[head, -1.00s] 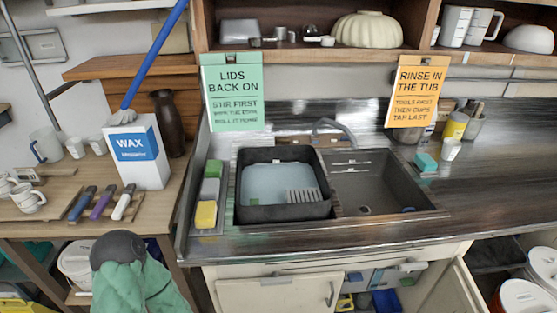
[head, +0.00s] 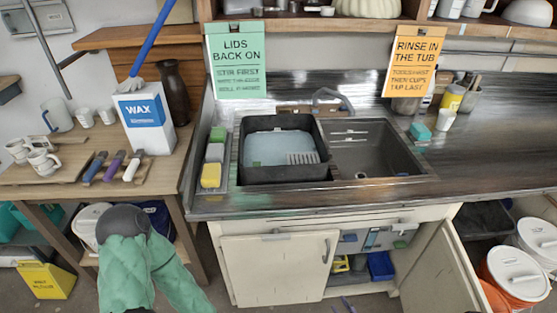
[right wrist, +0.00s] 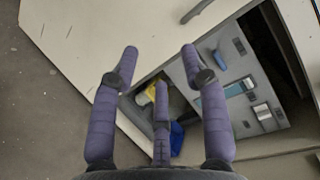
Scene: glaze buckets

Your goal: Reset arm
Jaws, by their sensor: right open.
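A green-sleeved part of my arm (head: 140,270) shows at the lower left of the head view. My left gripper is not in view.
A black tub (head: 285,172) sits in the sink (head: 385,150). The cabinet door (head: 440,268) stands open on the right. A blue bin (head: 381,266) is inside. White-lidded buckets (head: 518,272) stand at right. A yellow sign (head: 46,281) stands on the floor at left.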

